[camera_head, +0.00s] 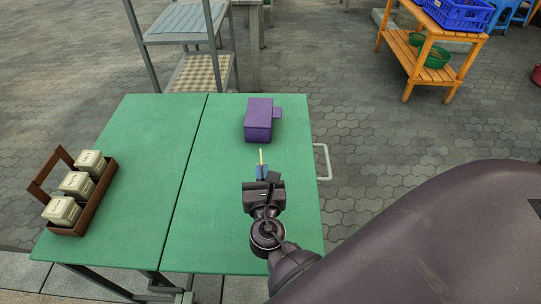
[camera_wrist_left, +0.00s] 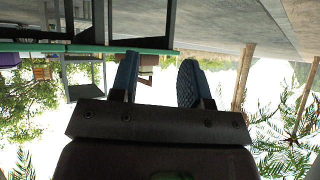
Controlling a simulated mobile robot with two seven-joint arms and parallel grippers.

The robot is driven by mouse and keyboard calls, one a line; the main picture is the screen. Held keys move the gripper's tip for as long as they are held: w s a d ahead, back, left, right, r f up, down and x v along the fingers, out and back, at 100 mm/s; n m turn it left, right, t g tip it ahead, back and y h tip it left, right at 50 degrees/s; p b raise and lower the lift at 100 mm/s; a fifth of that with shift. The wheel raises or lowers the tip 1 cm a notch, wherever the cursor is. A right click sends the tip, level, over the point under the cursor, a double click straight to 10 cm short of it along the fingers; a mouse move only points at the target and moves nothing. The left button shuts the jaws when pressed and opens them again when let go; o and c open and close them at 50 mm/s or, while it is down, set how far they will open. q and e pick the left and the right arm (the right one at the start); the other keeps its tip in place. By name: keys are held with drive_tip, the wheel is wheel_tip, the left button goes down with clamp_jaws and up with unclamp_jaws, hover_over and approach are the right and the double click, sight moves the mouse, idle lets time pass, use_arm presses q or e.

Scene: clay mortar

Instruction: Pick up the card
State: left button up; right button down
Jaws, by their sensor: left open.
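A thin, pale yellowish strip, seemingly the card seen edge-on (camera_head: 261,156), stands out from between the blue fingertips of my right gripper (camera_head: 262,172). The fingers are close together on it, over the right half of the green table. The strip points toward a purple box (camera_head: 258,120) with a small tab on its right side, and a short gap separates them. My left gripper shows only in the left wrist view (camera_wrist_left: 158,78). Its blue fingers are apart with nothing between them.
The green table (camera_head: 150,190) has a brown wooden caddy (camera_head: 93,205) with several cream jars at its left edge. A grey shelf stands behind the table. An orange wooden rack (camera_head: 432,68) with blue crates is at the upper right. The table's middle is clear.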

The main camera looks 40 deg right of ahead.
wheel_tip(320, 180, up, 11)
drive_tip(key=p, duration=0.9)
drive_tip(key=shift+f, duration=0.15)
use_arm(q)
wheel_tip(320, 180, up, 13)
drive_tip(key=t+p, duration=0.1)
drive_tip(key=p, duration=0.2)
drive_tip(key=shift+w+a+p, duration=0.2)
drive_tip(key=shift+a+p, duration=0.2)
use_arm(e)
drive_tip(key=shift+r, duration=1.65)
